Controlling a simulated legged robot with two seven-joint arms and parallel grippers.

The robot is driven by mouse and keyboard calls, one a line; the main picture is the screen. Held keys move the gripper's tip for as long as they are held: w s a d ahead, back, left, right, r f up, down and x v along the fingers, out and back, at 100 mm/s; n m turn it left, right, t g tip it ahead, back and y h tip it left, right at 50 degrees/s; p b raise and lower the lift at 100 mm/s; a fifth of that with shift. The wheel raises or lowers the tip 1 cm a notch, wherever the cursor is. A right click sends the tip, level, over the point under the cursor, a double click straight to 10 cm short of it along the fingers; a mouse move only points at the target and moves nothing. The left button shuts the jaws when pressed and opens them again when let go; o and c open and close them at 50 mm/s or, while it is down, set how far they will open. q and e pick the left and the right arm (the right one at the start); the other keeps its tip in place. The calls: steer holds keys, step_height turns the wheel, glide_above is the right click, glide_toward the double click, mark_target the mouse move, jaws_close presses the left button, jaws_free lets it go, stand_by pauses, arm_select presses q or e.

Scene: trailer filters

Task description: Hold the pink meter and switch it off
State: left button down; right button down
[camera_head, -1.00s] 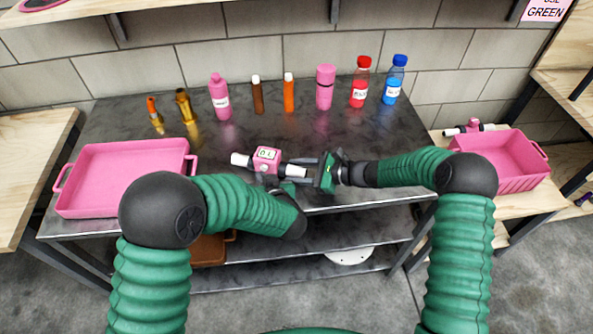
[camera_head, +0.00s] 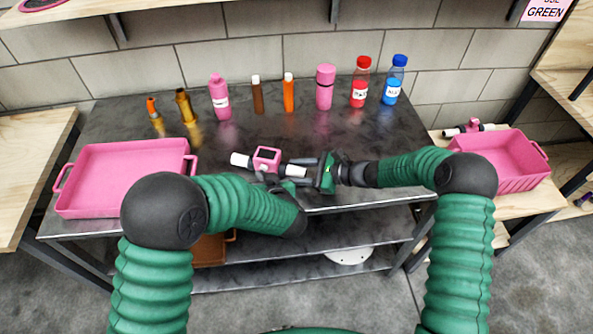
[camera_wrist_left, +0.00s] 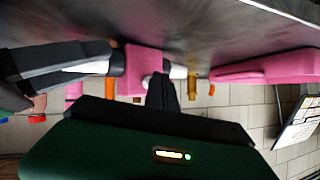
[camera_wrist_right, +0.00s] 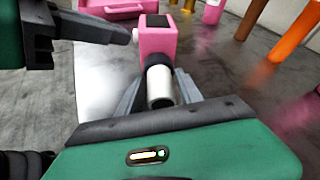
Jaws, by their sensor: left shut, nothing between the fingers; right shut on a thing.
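The pink meter (camera_head: 266,158) has a white pipe stub on each side and a dark, blank-looking screen on its top face. It is held near the front of the dark metal table (camera_head: 310,135). My right gripper (camera_head: 306,168) is shut on the right-hand white pipe stub, as the right wrist view (camera_wrist_right: 158,88) also shows. My left gripper (camera_head: 276,180) is shut and empty, its fingertips close against the near side of the meter. In the left wrist view its tips (camera_wrist_left: 160,85) reach a small round white knob on the meter; whether they touch it I cannot tell.
A pink tray (camera_head: 70,190) stands at the table's left. Several bottles and tubes, including a pink bottle (camera_head: 220,97) and a red bottle (camera_head: 360,82), line the back. A pink bin (camera_head: 500,178) and another pink meter (camera_head: 473,125) sit on the right side table.

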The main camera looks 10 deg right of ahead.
arm_select(q)
steer(key=shift+s+a, duration=0.15)
steer(key=shift+s, duration=0.2)
arm_select(e)
steer(key=shift+r, duration=0.1)
arm_select(q)
steer(key=shift+s, duration=0.1)
steer(key=s, duration=0.1)
steer(key=s+a, duration=0.1)
steer(key=s, duration=0.1)
steer(key=s+a, duration=0.1)
steer(key=s, duration=0.1)
steer(key=shift+s+a, duration=0.15)
steer(key=shift+s, duration=0.05)
arm_select(e)
steer(key=c, duration=0.7)
jaws_free()
